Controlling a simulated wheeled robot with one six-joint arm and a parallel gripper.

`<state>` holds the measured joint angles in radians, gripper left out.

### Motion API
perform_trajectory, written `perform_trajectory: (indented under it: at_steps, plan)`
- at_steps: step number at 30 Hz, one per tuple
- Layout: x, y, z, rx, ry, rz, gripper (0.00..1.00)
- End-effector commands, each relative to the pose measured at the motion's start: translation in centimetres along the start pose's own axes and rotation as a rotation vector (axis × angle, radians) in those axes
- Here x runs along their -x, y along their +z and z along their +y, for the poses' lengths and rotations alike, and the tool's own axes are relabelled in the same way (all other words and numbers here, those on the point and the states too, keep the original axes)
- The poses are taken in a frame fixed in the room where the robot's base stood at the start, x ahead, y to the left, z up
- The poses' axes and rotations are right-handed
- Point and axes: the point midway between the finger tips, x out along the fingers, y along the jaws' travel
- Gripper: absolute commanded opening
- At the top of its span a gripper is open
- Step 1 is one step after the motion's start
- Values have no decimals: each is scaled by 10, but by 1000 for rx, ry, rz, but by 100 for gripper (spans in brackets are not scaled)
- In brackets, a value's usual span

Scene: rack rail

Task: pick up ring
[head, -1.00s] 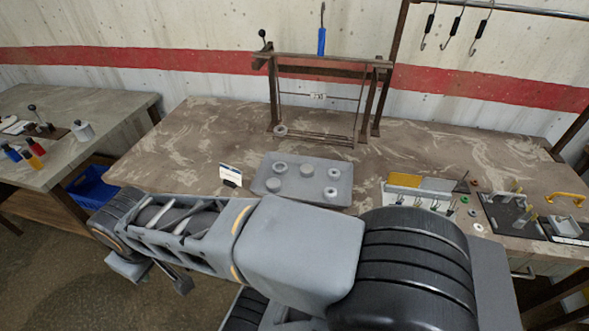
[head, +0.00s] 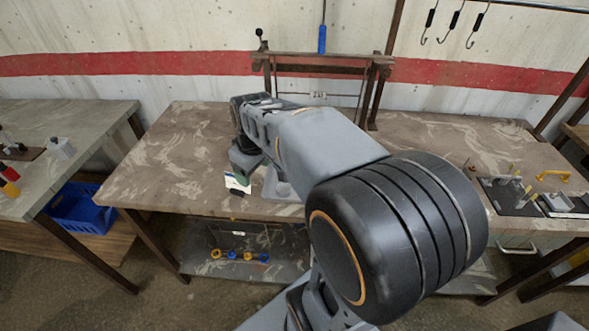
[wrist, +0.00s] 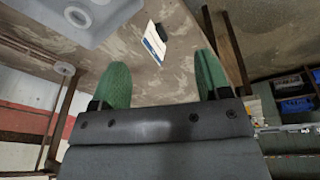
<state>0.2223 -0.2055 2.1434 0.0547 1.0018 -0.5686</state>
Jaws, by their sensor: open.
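In the wrist view a pale ring (wrist: 78,16) sits in the grey tray (wrist: 112,22) at the top left. Another pale ring (wrist: 65,68) lies on the table near the rack frame; I cannot tell which ring is meant. My gripper (wrist: 161,62) has two green fingers spread apart with nothing between them. It is above the table, to one side of the tray.
A white card (head: 237,182) on a dark holder stands on the table near its front edge. The rack frame (head: 325,62) rises at the back. Dark fixtures (head: 515,195) are at the right. Blue and yellow pieces (head: 240,256) lie on the lower shelf.

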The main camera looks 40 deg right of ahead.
Motion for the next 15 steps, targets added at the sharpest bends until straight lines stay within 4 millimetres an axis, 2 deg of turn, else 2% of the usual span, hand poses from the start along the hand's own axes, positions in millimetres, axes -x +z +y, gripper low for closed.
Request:
perform_trajectory:
  at_steps: [1,3,9,12,15]
  plan:
    - [-3,-8,26,43,-13,-24,70]
    - [-8,-17,58,126,-34,-43,70]
    - [-29,-20,140,323,-95,-65,70]
    - [-39,-16,166,393,-117,-65,70]
    - [-47,-13,183,440,-132,-63,70]
